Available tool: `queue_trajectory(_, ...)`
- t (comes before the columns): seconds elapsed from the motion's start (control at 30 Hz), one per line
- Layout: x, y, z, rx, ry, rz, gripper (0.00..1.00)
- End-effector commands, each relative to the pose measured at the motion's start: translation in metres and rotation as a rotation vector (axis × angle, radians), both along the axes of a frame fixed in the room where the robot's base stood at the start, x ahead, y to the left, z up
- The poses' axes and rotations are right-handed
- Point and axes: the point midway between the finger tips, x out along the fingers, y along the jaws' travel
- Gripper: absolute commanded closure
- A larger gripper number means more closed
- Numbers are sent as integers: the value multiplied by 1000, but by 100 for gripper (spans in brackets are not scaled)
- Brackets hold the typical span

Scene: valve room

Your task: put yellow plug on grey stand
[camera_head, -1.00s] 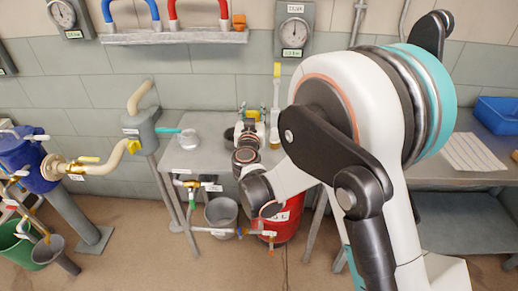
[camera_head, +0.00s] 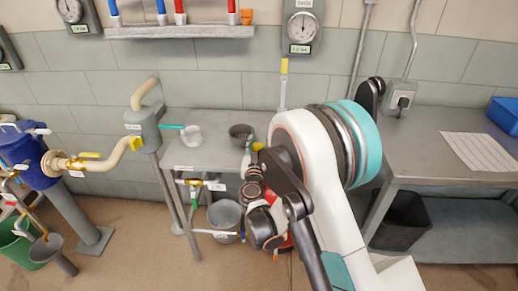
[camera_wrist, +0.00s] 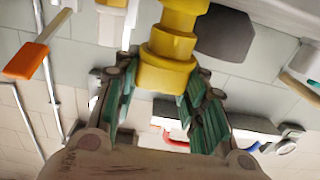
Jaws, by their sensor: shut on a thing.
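The yellow plug (camera_wrist: 167,60) is a stepped, round piece. In the wrist view it sits between the green-padded fingers of my gripper (camera_wrist: 165,100), which is shut on it. In the head view my arm hides most of the gripper, and only a small yellow patch (camera_head: 258,147) shows beside it, near the right end of the small grey table (camera_head: 215,152). A dark grey cup-like piece (camera_head: 241,132) stands on that table, left of the gripper. I cannot tell for sure which piece is the grey stand.
At the left is a grey post box (camera_head: 143,122). A larger bench (camera_head: 440,150) stands right.

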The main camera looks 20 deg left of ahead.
Motion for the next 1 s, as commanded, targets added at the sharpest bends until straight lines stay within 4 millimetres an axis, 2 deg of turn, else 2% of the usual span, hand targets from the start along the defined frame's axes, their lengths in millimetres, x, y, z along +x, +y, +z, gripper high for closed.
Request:
queue_trajectory(0.37,0,0,-4,0,0,0,85)
queue_trajectory(0.4,0,0,-3,0,0,0,52)
queue_trajectory(0.47,0,0,-3,0,0,0,41)
queue_trajectory(1.0,1,-1,-1,0,0,-1,41)
